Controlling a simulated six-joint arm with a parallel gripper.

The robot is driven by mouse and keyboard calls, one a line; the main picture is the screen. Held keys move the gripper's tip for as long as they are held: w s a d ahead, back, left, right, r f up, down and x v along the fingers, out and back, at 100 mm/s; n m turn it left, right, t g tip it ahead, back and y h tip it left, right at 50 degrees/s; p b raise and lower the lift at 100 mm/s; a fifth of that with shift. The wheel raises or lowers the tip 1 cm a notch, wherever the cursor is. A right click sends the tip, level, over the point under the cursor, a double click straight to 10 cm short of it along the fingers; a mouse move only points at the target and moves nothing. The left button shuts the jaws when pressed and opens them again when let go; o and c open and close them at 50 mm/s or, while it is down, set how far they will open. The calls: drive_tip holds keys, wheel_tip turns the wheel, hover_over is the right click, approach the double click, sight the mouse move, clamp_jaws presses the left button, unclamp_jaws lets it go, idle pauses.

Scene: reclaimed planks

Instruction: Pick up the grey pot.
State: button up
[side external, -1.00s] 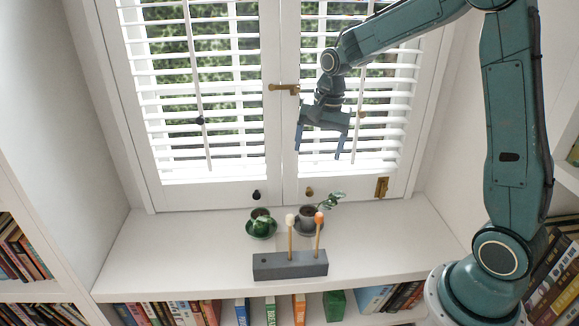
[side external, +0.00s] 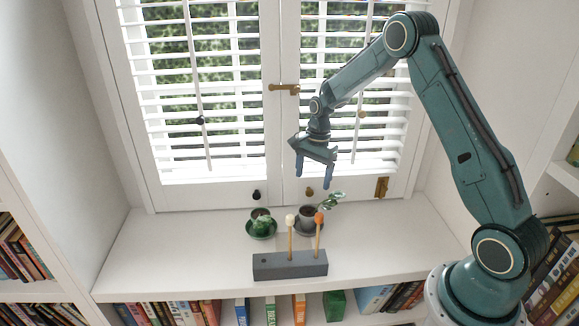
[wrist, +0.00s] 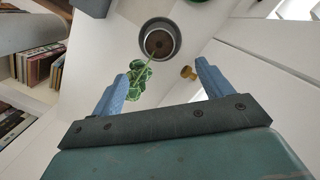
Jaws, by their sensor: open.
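The grey pot (side external: 306,213) holds a plant with a few green leaves and stands on a dark saucer (side external: 310,230) on the white sill, behind the grey block. The wrist view shows the grey pot (wrist: 159,40) from above, near the top, with its plant leaning down-left toward the left finger. My gripper (side external: 313,175) is open and empty, in the air above the sill and a little above the pot. In the wrist view my gripper (wrist: 163,85) has its fingers apart, with the pot beyond them.
A green pot (side external: 261,219) on a green saucer stands left of the grey pot. In front is a grey block (side external: 290,265) holding two upright sticks, one white-tipped and one orange-tipped. The shuttered window stands behind. The sill's left and right parts are clear.

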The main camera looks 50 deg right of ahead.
hover_over(309, 211)
drive_tip(key=shift+s+f, duration=0.1)
drive_tip(key=shift+f, duration=4.15)
drive_tip(key=shift+f, duration=0.1)
drive_tip(key=shift+a+f, duration=0.15)
drive_tip(key=shift+f, duration=1.1)
drive_tip(key=shift+a+f, duration=0.15)
drive_tip(key=shift+f, duration=1.05)
drive_tip(key=c, duration=1.3)
drive_tip(key=shift+c, duration=0.2)
drive_tip(key=shift+r, duration=0.2)
wheel_tip(309, 211, up, 20)
drive_tip(key=shift+f, duration=0.15)
